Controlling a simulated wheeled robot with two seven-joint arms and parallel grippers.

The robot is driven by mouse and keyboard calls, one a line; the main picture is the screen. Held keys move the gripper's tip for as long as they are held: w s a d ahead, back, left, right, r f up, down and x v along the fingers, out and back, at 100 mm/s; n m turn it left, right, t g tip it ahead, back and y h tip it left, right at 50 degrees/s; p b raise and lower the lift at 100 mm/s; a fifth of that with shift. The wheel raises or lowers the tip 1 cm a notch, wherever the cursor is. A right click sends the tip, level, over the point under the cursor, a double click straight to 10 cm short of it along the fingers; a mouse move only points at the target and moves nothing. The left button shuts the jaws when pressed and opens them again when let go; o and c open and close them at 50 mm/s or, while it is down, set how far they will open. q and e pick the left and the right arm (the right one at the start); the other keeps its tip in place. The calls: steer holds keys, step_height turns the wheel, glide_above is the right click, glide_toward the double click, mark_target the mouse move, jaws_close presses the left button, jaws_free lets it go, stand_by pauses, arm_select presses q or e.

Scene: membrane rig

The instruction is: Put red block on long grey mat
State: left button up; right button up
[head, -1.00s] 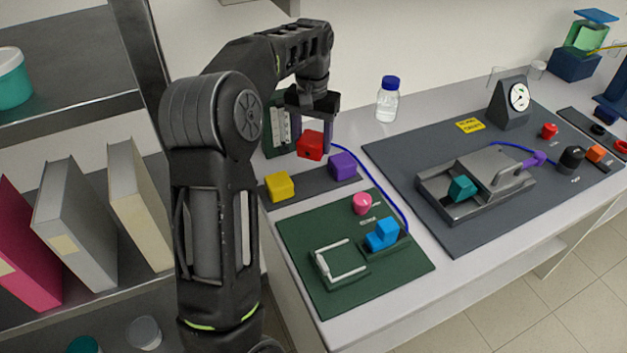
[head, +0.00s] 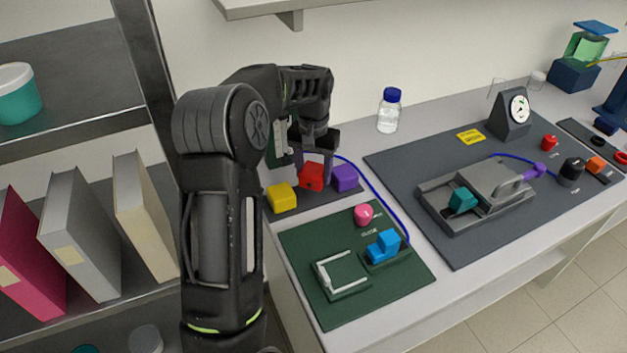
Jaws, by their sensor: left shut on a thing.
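The red block (head: 311,176) is in the jaws of my left gripper (head: 314,160), which comes down on it from above. The block is at the long grey mat (head: 322,198), between the yellow block (head: 282,196) and the purple block (head: 345,177). Its underside is very low over the mat; I cannot tell for certain whether it touches. The yellow and purple blocks sit on the mat at either side. My right gripper is out of view.
A green board (head: 310,292) with a pink knob (head: 363,214) and blue block (head: 384,245) lies in front. A blue cable (head: 372,188) runs right of the mat. A capped bottle (head: 388,113) stands behind; bookshelves (head: 70,315) are at left.

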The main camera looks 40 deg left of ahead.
mark_target(314, 182)
arm_select(q)
step_height(314, 182, down, 3)
steer(key=shift+f+p, duration=0.1)
steer(key=shift+p, duration=0.4)
steer(key=shift+f, duration=0.25)
steer(key=shift+f, duration=0.2)
steer(key=o, duration=1.6)
steer(key=shift+c, duration=0.2)
steer(key=shift+r, duration=0.15)
